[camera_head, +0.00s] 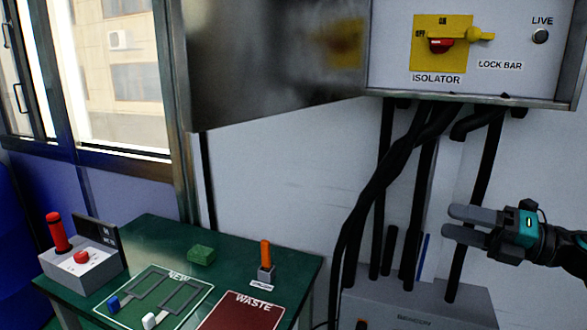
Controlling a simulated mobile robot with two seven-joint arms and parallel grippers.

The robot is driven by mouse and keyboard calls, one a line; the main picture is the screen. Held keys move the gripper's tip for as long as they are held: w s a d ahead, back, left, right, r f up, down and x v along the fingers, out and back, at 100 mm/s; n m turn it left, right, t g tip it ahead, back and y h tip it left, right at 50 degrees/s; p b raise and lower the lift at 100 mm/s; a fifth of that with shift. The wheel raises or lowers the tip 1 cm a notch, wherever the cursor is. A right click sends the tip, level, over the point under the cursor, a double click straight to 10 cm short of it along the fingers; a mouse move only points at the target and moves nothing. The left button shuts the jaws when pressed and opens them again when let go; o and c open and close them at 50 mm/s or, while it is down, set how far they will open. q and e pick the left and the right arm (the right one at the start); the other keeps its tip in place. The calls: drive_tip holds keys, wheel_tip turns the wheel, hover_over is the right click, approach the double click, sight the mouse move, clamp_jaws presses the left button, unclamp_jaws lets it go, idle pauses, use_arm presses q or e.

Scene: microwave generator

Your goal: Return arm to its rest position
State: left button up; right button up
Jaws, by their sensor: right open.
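My right gripper (464,225) comes in from the right edge, pointing left. It is open and empty, with a gap between its two grey fingers. It hangs in front of the black cables (375,185) and the white wall, below the isolator box (480,50). It appears apart from them, though the depth is hard to tell. My left gripper does not show.
The box door (260,70) stands open to the left. A red isolator handle (441,44) sits on a yellow plate. A green table (230,245) at lower left holds a red-handled device (82,262), an orange-handled item (265,258) and a green block (201,254). A grey cabinet (420,300) stands below.

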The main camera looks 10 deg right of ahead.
drive_tip(key=w+d+m+t+h, duration=0.7)
drive_tip(key=d+m+t+h, duration=0.35)
drive_tip(key=m, duration=0.75)
drive_tip(key=d+f+m+g+h, duration=0.6)
drive_tip(key=d+f+m+h, duration=0.1)
drive_tip(key=m+h, duration=0.3)
drive_tip(key=s+a+f+g+y, duration=0.1)
drive_tip(key=s+a+f+y, duration=0.3)
drive_tip(key=a+f, duration=0.55)
drive_tip(key=s+a+f+g+y, duration=0.1)
drive_tip(key=s+a+f, duration=0.5)
drive_tip(key=a+f, duration=0.4)
drive_tip(key=s+a+f+m+g+y, duration=0.1)
drive_tip(key=s+a+f, duration=0.3)
drive_tip(key=s+a, duration=0.4)
drive_tip(key=s+a+f+m+g+y, duration=0.1)
drive_tip(key=s+a+f, duration=0.3)
drive_tip(key=s+a, duration=0.4)
drive_tip(key=shift+s+a+f+m+g, duration=0.2)
drive_tip(key=shift+m+g, duration=0.15)
drive_tip(key=shift+m, duration=0.45)
drive_tip(key=shift+y, duration=0.25)
drive_tip(key=shift+c, duration=0.2)
